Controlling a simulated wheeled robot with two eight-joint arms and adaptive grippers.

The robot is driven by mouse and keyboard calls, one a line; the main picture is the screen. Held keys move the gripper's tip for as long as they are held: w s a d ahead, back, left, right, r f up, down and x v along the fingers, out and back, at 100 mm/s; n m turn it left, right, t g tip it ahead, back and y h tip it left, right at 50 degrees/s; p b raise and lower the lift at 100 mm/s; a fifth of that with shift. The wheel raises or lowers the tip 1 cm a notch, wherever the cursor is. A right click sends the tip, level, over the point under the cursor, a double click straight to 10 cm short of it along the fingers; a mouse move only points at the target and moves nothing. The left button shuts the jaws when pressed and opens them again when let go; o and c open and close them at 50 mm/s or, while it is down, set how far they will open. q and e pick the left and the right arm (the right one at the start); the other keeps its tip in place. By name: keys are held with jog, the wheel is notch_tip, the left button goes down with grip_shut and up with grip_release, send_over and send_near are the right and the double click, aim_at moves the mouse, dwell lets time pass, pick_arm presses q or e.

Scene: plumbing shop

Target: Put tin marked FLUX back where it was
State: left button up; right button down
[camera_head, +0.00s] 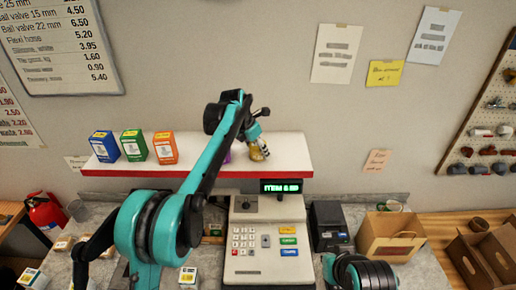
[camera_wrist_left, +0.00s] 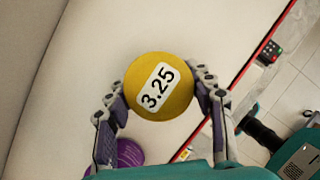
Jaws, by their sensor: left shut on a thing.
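My left gripper (camera_head: 259,148) reaches over the white shelf with the red front edge (camera_head: 120,172). It is shut on a round yellow tin (camera_head: 256,153). In the left wrist view the yellow tin (camera_wrist_left: 160,87) sits between the two fingers, and its lid carries a white label reading 3.25. The word FLUX does not show in either view. The tin is over the right part of the shelf; I cannot tell whether its base touches the board. My right gripper is not in view.
A purple round item (camera_wrist_left: 130,153) stands on the shelf beside the tin, mostly hidden by my arm in the head view. Blue (camera_head: 104,146), green (camera_head: 133,145) and orange (camera_head: 165,147) boxes stand at the shelf's left. A cash register (camera_head: 265,235) stands below. The shelf's right end is clear.

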pick_arm(q)
jog(key=shift+s, duration=0.1)
jog(key=o, duration=0.9)
jog(key=shift+f, duration=0.1)
jog(key=shift+c, duration=0.2)
jog(key=o, duration=0.4)
jog(key=b+v, duration=0.1)
jog(key=v, duration=1.1)
jog(key=shift+r, duration=0.2)
